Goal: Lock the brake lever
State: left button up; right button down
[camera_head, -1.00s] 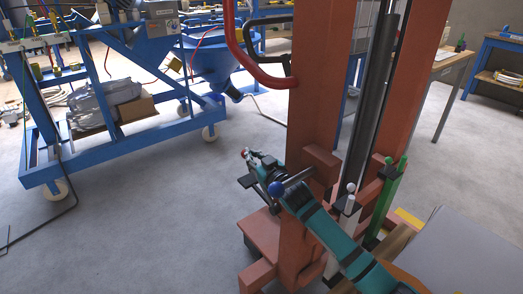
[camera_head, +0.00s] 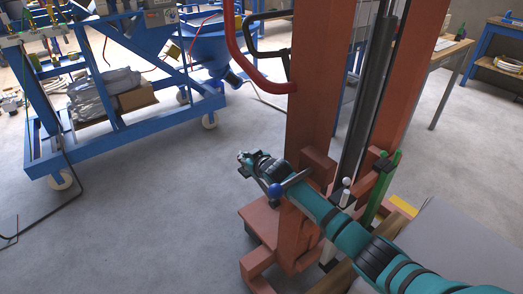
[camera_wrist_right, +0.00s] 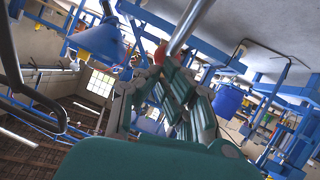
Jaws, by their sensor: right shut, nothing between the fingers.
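A lever with a blue ball knob (camera_head: 275,190) and a short metal rod stands out from the red mast of the lift (camera_head: 313,100). I cannot tell for sure whether it is the brake lever. My right gripper (camera_head: 243,158) is shut and empty, beyond and to the left of the blue knob, with my teal arm passing close to the lever. In the right wrist view the closed fingers (camera_wrist_right: 176,92) are in front, with a metal rod (camera_wrist_right: 190,25) and a small red round part (camera_wrist_right: 160,53) close beyond them. My left gripper is not in view.
A white-knobbed lever (camera_head: 346,183) and a green lever (camera_head: 384,187) stand at the mast's right. A red bent handle (camera_head: 240,60) is above. A blue wheeled frame (camera_head: 125,128) stands at the left. The grey floor (camera_head: 150,220) between is clear.

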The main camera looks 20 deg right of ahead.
jog(key=shift+w+a+f, duration=0.15)
jog(key=shift+w+f, duration=0.2)
jog(key=shift+f, duration=0.3)
jog(key=shift+w+a+f, duration=0.1)
jog(key=shift+w+f, duration=0.25)
jog(key=shift+f, duration=0.25)
jog(key=shift+w+f+g+h, duration=0.25)
jog(key=shift+g+h, duration=0.05)
jog(key=shift+g, duration=0.5)
jog(key=shift+w+a+f+g+b, duration=0.1)
jog(key=shift+f+g+b, duration=0.05)
jog(key=shift+f+g, duration=0.35)
jog(key=shift+a+f+g+b, duration=0.15)
jog(key=shift+f+g, duration=0.15)
jog(key=shift+f, duration=0.3)
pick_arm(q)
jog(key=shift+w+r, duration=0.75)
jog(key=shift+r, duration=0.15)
pick_arm(e)
jog(key=shift+w+f, duration=0.2)
jog(key=shift+f, duration=0.4)
jog(key=shift+d, duration=0.1)
jog(key=v, duration=1.2)
jog(key=shift+a, duration=0.25)
jog(key=shift+r, duration=0.1)
